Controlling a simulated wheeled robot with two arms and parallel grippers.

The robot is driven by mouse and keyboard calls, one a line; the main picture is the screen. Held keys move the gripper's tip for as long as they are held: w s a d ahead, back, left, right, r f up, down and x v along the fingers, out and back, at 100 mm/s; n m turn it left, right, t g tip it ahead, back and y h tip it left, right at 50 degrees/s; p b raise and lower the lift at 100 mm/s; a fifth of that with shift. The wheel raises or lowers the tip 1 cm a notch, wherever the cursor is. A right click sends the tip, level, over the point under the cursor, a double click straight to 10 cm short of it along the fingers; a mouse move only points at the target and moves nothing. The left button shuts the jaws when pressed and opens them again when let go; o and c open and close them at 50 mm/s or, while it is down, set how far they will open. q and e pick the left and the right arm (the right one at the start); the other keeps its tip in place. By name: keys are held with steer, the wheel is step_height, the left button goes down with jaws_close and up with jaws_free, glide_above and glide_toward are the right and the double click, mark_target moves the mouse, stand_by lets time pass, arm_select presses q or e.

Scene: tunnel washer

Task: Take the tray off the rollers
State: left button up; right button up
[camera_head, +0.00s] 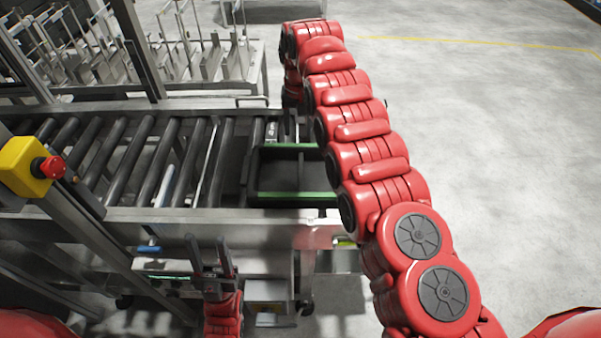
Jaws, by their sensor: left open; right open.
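A dark tray with green edges (297,196) sits at the right end of the roller conveyor (140,160). My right arm crosses in front of the tray's right side and hides part of it. My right gripper (284,130) points down at the tray's far edge and is open. It is partly hidden, and I cannot tell whether it touches the tray. My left gripper (210,250) is open and empty, fingers up, in front of the conveyor's near side rail and left of the tray.
A yellow box with a red emergency button (29,168) is on a metal post at the left. A metal rack with upright dividers (200,65) stands behind the conveyor. The grey floor (500,130) at the right is clear, with a yellow line farther back.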

steer(key=s+r, duration=0.1)
steer(key=s, duration=0.1)
steer(key=b, duration=0.7)
glide_above(301, 172)
steer(key=shift+g, duration=0.4)
step_height(301, 172, down, 7)
steer(key=shift+w+a+f, duration=0.1)
steer(key=shift+a+f, duration=0.05)
steer(key=shift+f, duration=0.05)
step_height(301, 172, down, 4)
steer(key=p, duration=0.3)
steer(key=shift+a+r, duration=0.1)
steer(key=shift+r, duration=0.15)
steer(key=shift+f, duration=0.5)
steer(key=p, duration=0.1)
steer(key=f+p, duration=0.2)
steer(key=shift+s+d+f, duration=0.2)
steer(key=shift+s+d, duration=0.05)
steer(key=shift+w+f+b, duration=0.1)
steer(key=shift+f+b, duration=0.4)
steer(key=shift+f, duration=0.85)
